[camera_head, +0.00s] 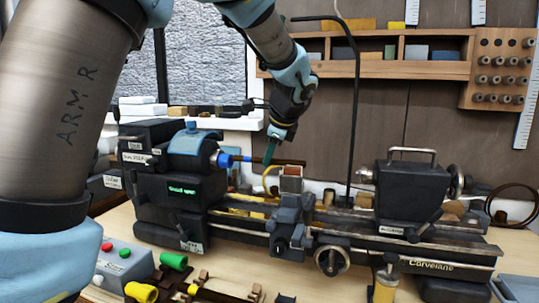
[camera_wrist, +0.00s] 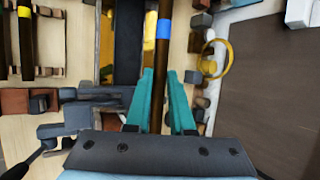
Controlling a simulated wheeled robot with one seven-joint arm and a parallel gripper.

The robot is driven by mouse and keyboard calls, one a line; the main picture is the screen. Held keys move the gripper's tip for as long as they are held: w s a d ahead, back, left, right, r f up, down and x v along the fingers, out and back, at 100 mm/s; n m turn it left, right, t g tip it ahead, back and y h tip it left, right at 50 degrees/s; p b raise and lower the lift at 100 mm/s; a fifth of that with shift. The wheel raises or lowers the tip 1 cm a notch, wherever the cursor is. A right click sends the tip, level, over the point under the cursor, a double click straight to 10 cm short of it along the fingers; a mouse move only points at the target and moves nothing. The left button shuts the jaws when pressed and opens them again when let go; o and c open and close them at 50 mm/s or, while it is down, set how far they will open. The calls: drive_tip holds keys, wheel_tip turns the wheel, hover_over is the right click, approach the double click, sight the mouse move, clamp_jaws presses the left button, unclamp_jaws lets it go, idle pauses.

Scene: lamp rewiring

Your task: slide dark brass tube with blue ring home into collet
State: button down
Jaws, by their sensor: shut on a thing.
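The tube's blue ring (camera_wrist: 163,28) shows clearly in the wrist view, ahead of my fingers. My gripper (camera_head: 270,156) comes down from above, its teal fingers (camera_wrist: 161,100) shut on the tube (camera_wrist: 158,85) right of the ring. The collet's mouth is hidden.
The tool post (camera_head: 290,205) stands on the lathe bed below the tube. The tailstock (camera_head: 405,195) is at the right. A yellow loop (camera_wrist: 215,60) is beside the tube. A yellow-ringed tube (camera_wrist: 25,35) lies on a rack. A control box (camera_head: 118,262) sits in front.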

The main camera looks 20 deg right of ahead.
sight(254, 159)
drive_tip(key=shift+w+a+f+b, duration=0.2)
drive_tip(key=shift+f+b, duration=0.15)
drive_tip(key=shift+f, duration=0.15)
drive_tip(key=shift+p, duration=0.45)
idle(0.9)
drive_tip(key=shift+w+a+p, duration=0.3)
drive_tip(key=shift+w+a, duration=0.85)
drive_tip(key=shift+a, duration=0.1)
idle(0.8)
drive_tip(key=c, duration=0.7)
unclamp_jaws()
